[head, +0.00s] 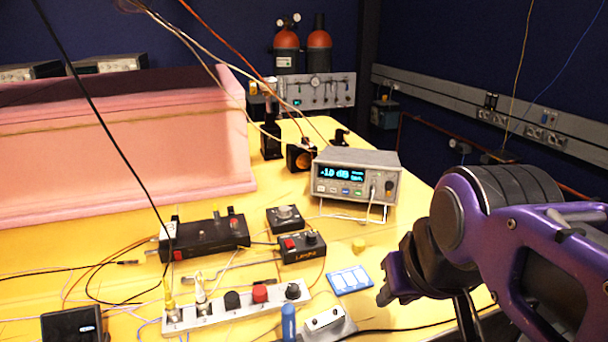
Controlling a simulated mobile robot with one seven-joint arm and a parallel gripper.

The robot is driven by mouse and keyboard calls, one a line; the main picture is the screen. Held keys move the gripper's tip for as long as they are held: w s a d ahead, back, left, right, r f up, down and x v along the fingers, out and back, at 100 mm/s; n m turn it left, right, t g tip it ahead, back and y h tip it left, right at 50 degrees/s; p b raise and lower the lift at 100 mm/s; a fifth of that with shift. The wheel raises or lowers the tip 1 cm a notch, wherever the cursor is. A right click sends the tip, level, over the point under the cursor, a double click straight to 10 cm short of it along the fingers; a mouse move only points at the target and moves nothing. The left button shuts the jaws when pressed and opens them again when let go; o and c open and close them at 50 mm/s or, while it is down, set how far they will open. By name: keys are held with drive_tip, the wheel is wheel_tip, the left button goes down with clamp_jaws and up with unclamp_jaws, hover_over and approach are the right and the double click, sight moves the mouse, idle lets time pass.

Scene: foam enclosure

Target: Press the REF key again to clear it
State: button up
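A grey bench meter (357,178) stands on the yellow table, right of centre. Its blue display (341,174) reads about -1.0 dB, with smaller text at its right. A row of small keys (340,190) runs below the display, some white, one green and one blue. Their labels are too small to read, so I cannot tell which is REF. A dark knob and a plugged white cable are at the front's right. My gripper (390,292) is at the lower right, apart from the meter and nearer the camera. Its fingers are mostly hidden, so its opening is unclear.
A black box (205,237), a smaller control box (303,247), a blue-and-white card (350,280) and a strip of connectors (235,308) stand in front. Cables cross the table and hang from above. Pink foam (120,140) walls the left.

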clamp_jaws()
idle(1.3)
